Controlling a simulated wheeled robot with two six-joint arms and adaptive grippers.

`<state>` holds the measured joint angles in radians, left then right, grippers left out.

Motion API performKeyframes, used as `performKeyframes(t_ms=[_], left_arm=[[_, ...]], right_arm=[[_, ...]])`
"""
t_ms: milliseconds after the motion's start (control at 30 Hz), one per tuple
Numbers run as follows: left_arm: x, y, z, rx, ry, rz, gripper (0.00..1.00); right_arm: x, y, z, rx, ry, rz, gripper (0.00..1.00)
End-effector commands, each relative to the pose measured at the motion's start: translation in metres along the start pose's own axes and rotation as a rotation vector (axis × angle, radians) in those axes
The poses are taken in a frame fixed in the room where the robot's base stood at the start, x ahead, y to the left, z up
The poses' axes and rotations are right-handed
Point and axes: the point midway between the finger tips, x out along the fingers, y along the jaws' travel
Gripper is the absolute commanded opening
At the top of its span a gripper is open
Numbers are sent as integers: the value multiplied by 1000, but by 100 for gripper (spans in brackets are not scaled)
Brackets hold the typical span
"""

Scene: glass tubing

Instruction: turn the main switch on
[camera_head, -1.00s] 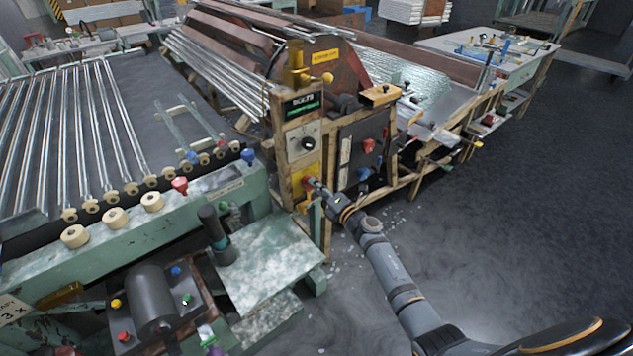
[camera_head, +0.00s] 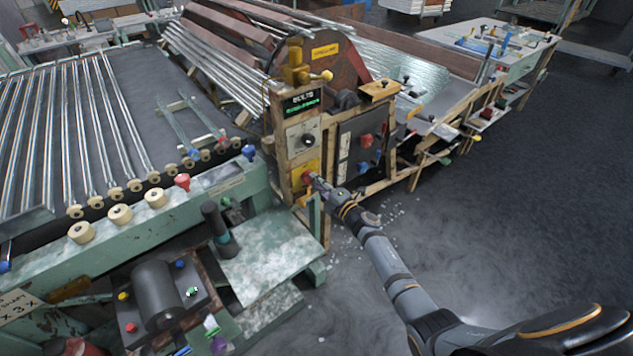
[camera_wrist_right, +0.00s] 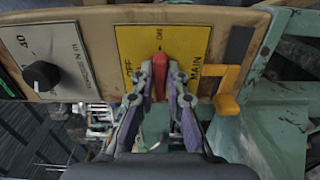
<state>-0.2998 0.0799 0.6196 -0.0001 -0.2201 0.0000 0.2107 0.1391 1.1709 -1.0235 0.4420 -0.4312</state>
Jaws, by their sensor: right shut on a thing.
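The main switch is a red handle (camera_wrist_right: 160,76) on a yellow plate (camera_wrist_right: 196,45) lettered MAIN, fixed to the wooden control post (camera_head: 286,150). My right gripper (camera_wrist_right: 161,85) is shut on the red handle, one finger on each side. In the wrist view the handle stretches up and down the picture, with small ON lettering just above its top end and OFF lettering to its left. In the head view the right gripper (camera_head: 314,180) reaches the yellow plate from the lower right and partly covers the handle. My left gripper is not in view.
A black dial (camera_head: 308,140) and a small display (camera_head: 302,102) with green lettering sit above the switch. A yellow hook-shaped piece (camera_wrist_right: 228,91) sticks out beside the plate. A green bench (camera_head: 265,245) stands to the left; open floor (camera_head: 520,190) lies at right.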

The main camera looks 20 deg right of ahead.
Motion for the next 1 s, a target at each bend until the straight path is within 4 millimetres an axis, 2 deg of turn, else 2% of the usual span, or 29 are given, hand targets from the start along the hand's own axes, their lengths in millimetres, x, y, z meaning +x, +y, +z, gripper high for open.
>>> performKeyframes(t_ms=[167,200,333,667,767,1000], left_arm=[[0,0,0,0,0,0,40],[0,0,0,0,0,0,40],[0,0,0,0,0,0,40],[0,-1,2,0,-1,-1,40],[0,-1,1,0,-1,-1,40],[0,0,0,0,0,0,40]], right_arm=[[-1,-2,0,3,0,-3,0],[-1,-2,0,3,0,-3,18],[-1,-2,0,2,0,-3,36],[-3,-1,0,-1,0,-1,36],[-17,-2,1,-3,-1,-3,36],[-75,-2,0,-1,1,-5,36]])
